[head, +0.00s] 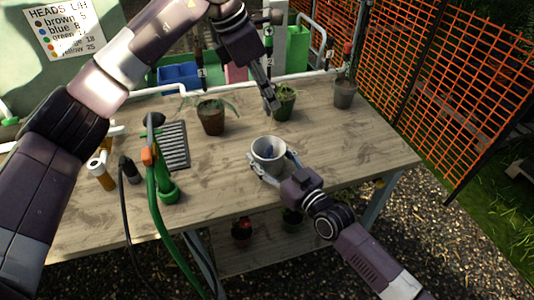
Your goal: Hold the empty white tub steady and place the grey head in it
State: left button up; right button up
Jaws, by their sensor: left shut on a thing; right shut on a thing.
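The white tub (268,143) stands on the wooden table, right of centre. A small bluish-grey patch shows inside it; I cannot tell what it is. My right gripper (273,166) is shut on the tub, its fingers at the near side. My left gripper (270,101) is above and behind the tub, in front of a green potted plant. It is shut on a small grey thing at its fingertips, which looks like the grey head (272,106), though it is hard to make out.
Potted plants stand at the table's middle (212,118), behind my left gripper (284,107) and at the back right (344,93). A white pipe (293,77) runs along the back. A green hose (157,185) and dark slotted tray (174,146) are left. The table's right is clear.

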pick_arm(q)
jog(key=shift+f, duration=5.05)
jog(key=o, duration=0.4)
jog(key=shift+f, duration=0.25)
jog(key=shift+c, duration=0.2)
jog(key=o, duration=0.5)
jog(key=v, duration=1.2)
jog(key=shift+r, duration=0.1)
pick_arm(e)
jog(key=o, duration=1.2)
